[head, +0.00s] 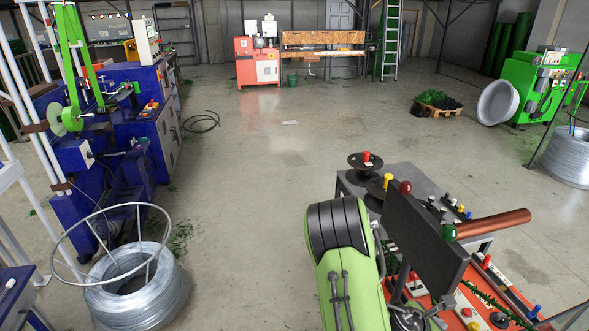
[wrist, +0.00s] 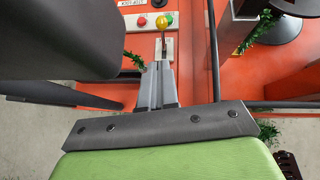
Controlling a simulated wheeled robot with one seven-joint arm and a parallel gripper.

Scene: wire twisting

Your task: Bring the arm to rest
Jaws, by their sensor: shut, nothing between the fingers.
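My gripper (wrist: 158,68) shows in the wrist view with its grey fingers together and nothing between them. A yellow ball knob (wrist: 161,23) on a thin lever lies just beyond the fingertips in the picture; whether they touch it I cannot tell. The knob belongs to an orange-red machine (wrist: 190,60) with a pale button plate. In the head view my green arm (head: 347,265) reaches down at the lower middle, beside the machine's dark panel (head: 425,235). My fingers cannot be made out there.
A copper-coloured rod (head: 495,223) sticks out right of the panel. A dark table (head: 350,185) with spools stands behind it. A wire coil (head: 135,295) and a blue machine (head: 160,135) stand at left. The floor (head: 290,150) between is mostly clear.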

